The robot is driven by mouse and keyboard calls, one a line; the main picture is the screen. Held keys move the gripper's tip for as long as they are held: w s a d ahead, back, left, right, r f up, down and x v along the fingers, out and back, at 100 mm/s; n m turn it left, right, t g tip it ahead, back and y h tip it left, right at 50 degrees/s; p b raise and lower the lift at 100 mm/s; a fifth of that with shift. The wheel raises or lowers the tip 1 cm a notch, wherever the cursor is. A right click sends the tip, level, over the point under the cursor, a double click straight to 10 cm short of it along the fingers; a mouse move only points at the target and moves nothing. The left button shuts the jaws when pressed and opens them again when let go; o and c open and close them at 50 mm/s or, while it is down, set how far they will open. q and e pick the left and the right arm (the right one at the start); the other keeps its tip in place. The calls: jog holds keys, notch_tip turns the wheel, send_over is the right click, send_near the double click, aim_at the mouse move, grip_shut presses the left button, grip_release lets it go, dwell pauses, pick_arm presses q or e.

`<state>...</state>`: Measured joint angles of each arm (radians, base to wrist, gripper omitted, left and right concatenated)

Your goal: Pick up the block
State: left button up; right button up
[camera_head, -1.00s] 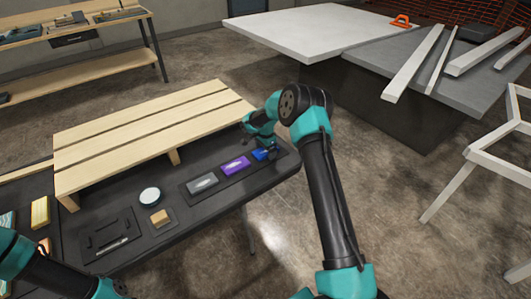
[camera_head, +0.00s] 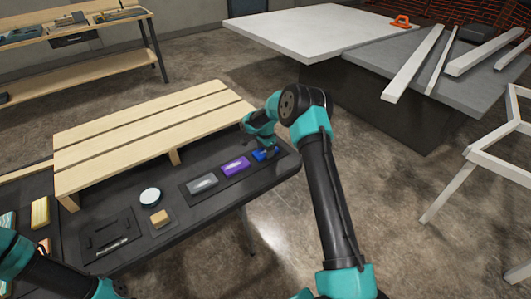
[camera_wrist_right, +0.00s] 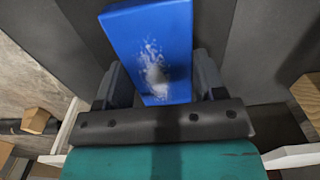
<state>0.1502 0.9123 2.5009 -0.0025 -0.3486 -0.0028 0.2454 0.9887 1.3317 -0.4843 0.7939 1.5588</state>
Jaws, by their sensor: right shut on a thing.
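A blue block (camera_head: 260,156) with a pale smudge on its face is at the right end of a row on the dark table. My right gripper (camera_head: 266,150) is shut on it from above. The right wrist view shows the blue block (camera_wrist_right: 150,40) between the two dark fingers (camera_wrist_right: 160,85). I cannot tell whether the block still touches the surface under it. A purple block (camera_head: 235,166) and a grey block (camera_head: 202,184) lie left of it in the row.
A slatted wooden platform (camera_head: 150,135) stands behind the row. A white round disc (camera_head: 150,196), a small wooden block (camera_head: 159,218) and a black tray (camera_head: 90,252) lie further left on the dark table. Floor lies open to the right of the table's edge.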

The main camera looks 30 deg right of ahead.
jog(key=shift+r, duration=1.55)
jog(key=shift+s+a+r, duration=0.1)
jog(key=shift+s+r, duration=0.05)
jog(key=shift+r, duration=0.1)
jog(key=s+a, duration=0.2)
jog(key=s, duration=0.2)
jog(key=s+a+r, duration=0.1)
jog(key=s+a, duration=0.2)
jog(key=s, duration=0.2)
jog(key=s+a, duration=0.3)
jog(key=s, duration=0.1)
jog(key=shift+s+a+r, duration=0.15)
jog(key=shift+r, duration=0.05)
